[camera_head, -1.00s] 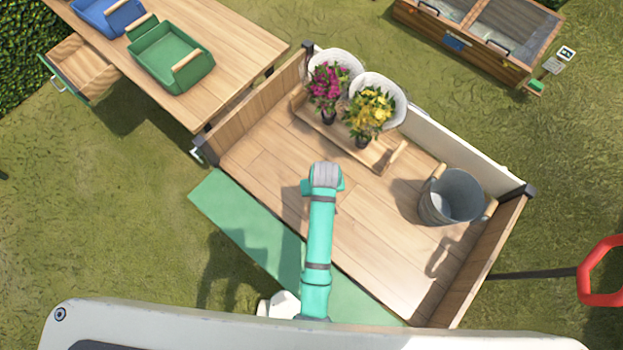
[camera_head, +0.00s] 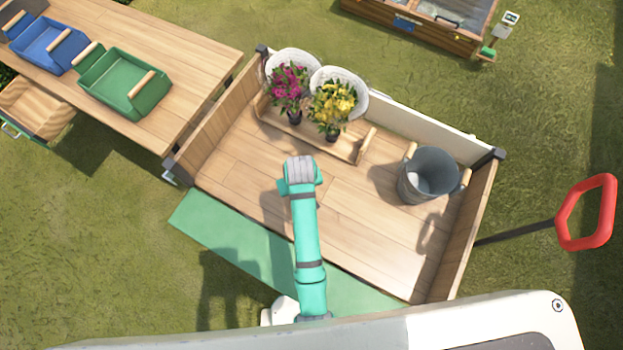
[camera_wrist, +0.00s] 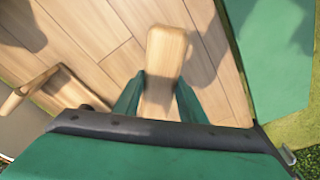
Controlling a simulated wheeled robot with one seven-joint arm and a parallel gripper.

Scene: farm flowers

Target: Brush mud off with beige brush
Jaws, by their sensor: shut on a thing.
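In the wrist view my gripper (camera_wrist: 158,97) is shut on a pale wooden block-like piece (camera_wrist: 167,52), which looks like the beige brush. It stands out beyond the fingertips, above the plank floor. Its bristles are not visible. In the head view my arm reaches over the wooden cart (camera_head: 350,225), and the gripper and brush are hidden beneath it. I cannot make out any mud in either view.
A grey bucket (camera_head: 430,173) stands at the cart's right end. A wooden carrier (camera_head: 345,148) near the back wall holds pink flowers (camera_head: 288,85) and yellow flowers (camera_head: 333,103). A table (camera_head: 165,60) with a green tray (camera_head: 125,90) is at upper left. The cart's middle is clear.

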